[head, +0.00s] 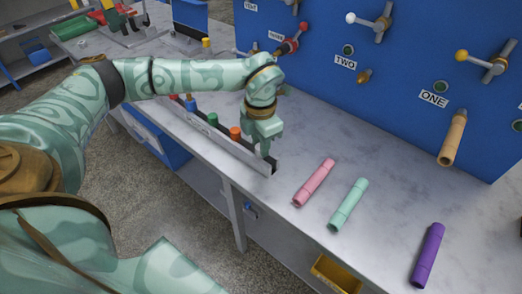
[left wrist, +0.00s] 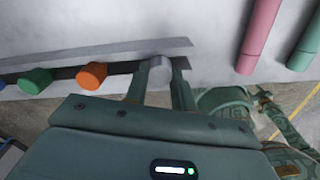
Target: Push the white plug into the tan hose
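The tan hose (head: 452,140) hangs from the blue panel near the label ONE, its open end low and angled toward the table. My left gripper (head: 266,148) points down at the near end of the plug rack. In the left wrist view its two fingers (left wrist: 160,85) stand on either side of the pale plug (left wrist: 160,70), which looks white-grey. The plug sits at the rack's end, beside the orange plug. The fingers look close against its sides, but I cannot tell whether they grip it. In the head view the gripper hides this plug. My right gripper is out of view.
Orange (head: 235,133), green (head: 213,118) and blue (head: 190,103) plugs stand in the rack (head: 250,160). Pink (head: 314,182), mint (head: 348,204) and purple (head: 428,255) hose pieces lie on the table. The table between rack and panel is clear. Valve handles (head: 489,66) stick out from the panel.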

